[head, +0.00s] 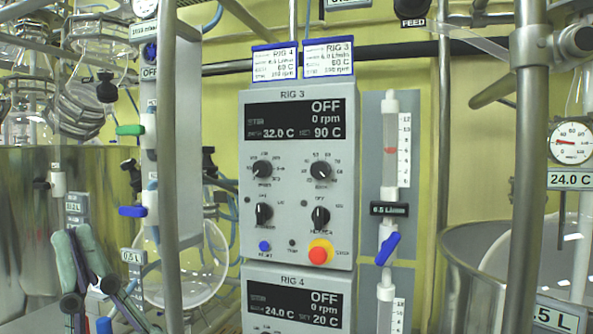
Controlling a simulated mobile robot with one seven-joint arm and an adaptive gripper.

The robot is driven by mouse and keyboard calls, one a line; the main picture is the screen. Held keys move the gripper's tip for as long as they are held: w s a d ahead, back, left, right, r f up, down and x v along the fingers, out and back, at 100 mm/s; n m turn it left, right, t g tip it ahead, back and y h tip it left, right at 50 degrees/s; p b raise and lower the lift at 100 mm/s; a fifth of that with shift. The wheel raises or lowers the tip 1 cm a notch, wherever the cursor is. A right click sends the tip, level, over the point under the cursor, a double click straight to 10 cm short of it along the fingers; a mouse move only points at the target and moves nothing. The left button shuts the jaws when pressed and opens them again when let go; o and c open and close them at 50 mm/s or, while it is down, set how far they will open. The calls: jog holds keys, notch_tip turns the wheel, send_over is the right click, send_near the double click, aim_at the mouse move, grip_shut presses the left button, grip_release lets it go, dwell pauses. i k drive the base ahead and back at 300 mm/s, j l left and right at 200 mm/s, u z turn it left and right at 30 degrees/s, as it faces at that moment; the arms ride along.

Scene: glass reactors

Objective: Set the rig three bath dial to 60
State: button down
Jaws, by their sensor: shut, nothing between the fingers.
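The Rig 3 control box (299,240) hangs in the middle of the head view. Its display (297,119) reads OFF, 0 rpm, a bath temperature of 32.0 C and a set value of 90 C. Two scaled black knobs sit below it, at upper left (262,169) and upper right (320,169). The right one appears to be the bath dial, but its small label and pointer are too blurred to read surely. My gripper (76,232) appears at the lower left, fingers shut and empty, well left of the box and touching no knob.
Below the dials are two switches (264,214), a blue button (265,246) and a red stop button (320,253). The Rig 4 box (292,300) hangs beneath. A metal post (174,180) and round glass vessel (190,265) stand between my gripper and the box. A blue-handled flowmeter (389,160) is at right.

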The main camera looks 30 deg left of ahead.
aim_at(320, 169)
jog(key=l+u, duration=0.2)
jog(key=u, duration=0.15)
jog(key=i+l+u, duration=0.1)
jog(key=u, duration=0.25)
jog(key=l+u, duration=0.35)
